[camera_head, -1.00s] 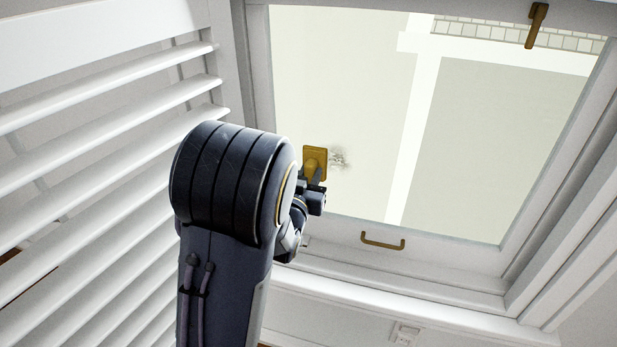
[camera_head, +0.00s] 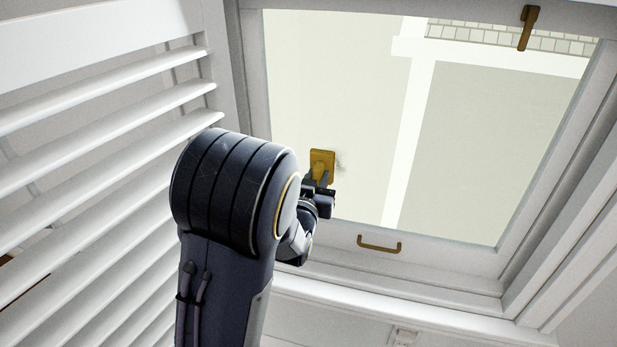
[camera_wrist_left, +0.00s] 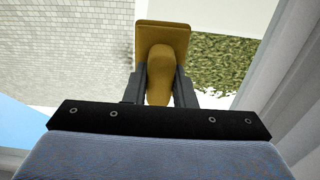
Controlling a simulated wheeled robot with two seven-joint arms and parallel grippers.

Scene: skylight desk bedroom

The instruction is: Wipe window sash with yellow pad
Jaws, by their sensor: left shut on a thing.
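The yellow pad (camera_head: 322,161) is in front of the lower left part of the window sash (camera_head: 445,264) glass in the head view. I cannot tell for sure whether it touches the pane. My left gripper (camera_head: 319,181) is shut on the pad's rounded handle. In the left wrist view the gripper (camera_wrist_left: 160,84) has one finger on each side of the handle, with the pad's flat plate (camera_wrist_left: 163,34) beyond. A faint grey smudge (camera_head: 341,164) shows on the glass just right of the pad. My right gripper is not in view.
A white louvred shutter (camera_head: 100,165) stands close on the left of my arm. A brass pull handle (camera_head: 379,246) sits on the sash's lower rail, and a brass latch (camera_head: 528,27) is at the top. The glass to the right is clear.

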